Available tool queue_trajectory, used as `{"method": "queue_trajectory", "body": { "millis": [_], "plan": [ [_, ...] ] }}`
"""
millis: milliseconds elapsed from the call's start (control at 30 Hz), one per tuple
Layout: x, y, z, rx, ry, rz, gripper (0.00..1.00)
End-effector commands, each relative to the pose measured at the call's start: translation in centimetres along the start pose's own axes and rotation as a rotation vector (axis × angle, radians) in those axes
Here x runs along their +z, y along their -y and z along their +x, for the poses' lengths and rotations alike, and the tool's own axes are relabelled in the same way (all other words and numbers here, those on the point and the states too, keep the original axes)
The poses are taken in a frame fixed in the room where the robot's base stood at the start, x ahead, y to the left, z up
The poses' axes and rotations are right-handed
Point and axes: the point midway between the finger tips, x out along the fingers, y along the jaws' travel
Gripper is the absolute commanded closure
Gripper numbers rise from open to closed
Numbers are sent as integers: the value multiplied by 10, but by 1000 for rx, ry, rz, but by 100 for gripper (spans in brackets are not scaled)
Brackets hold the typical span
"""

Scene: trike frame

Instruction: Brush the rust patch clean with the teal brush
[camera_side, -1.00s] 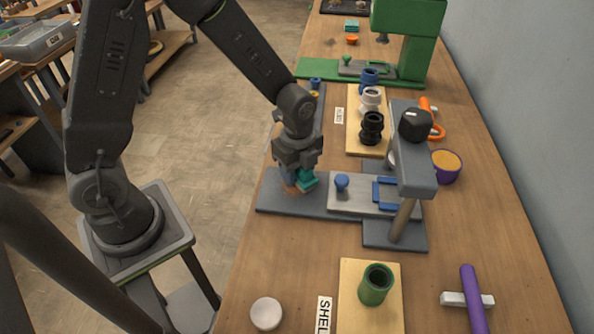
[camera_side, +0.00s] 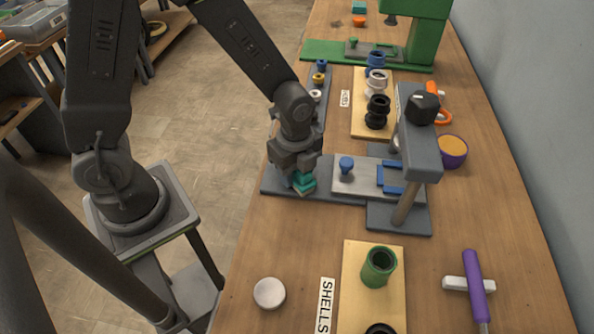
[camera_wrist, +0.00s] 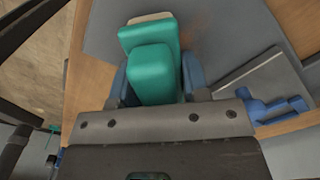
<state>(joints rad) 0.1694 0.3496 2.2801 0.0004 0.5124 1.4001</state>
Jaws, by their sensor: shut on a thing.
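The teal brush (camera_side: 304,184) is held between the blue fingers of my gripper (camera_side: 301,174), low over the left end of the grey base plate (camera_side: 273,187) in the side view. In the wrist view the teal brush (camera_wrist: 152,72) sits between the fingers of my gripper (camera_wrist: 155,80), with a pale strip at its far end. The grey plate (camera_wrist: 225,35) lies under and beside it. I cannot tell whether the bristles touch the plate.
A blue-knobbed light plate (camera_side: 346,166) and a grey post fixture (camera_side: 416,135) stand right of the brush. A green press (camera_side: 415,35) is behind. A board with a green cup (camera_side: 378,267), a white disc (camera_side: 269,293) and a purple-handled tool (camera_side: 475,285) are in front.

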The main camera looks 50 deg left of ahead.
Motion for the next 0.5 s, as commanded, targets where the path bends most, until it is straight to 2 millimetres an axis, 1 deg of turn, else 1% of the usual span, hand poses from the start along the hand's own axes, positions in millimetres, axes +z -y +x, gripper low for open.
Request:
{"method": "queue_trajectory", "body": {
  "millis": [100,500],
  "plan": [
    [9,8,0,0,0,-3,80],
    [34,34,0,0,0,-1,80]
  ]
}}
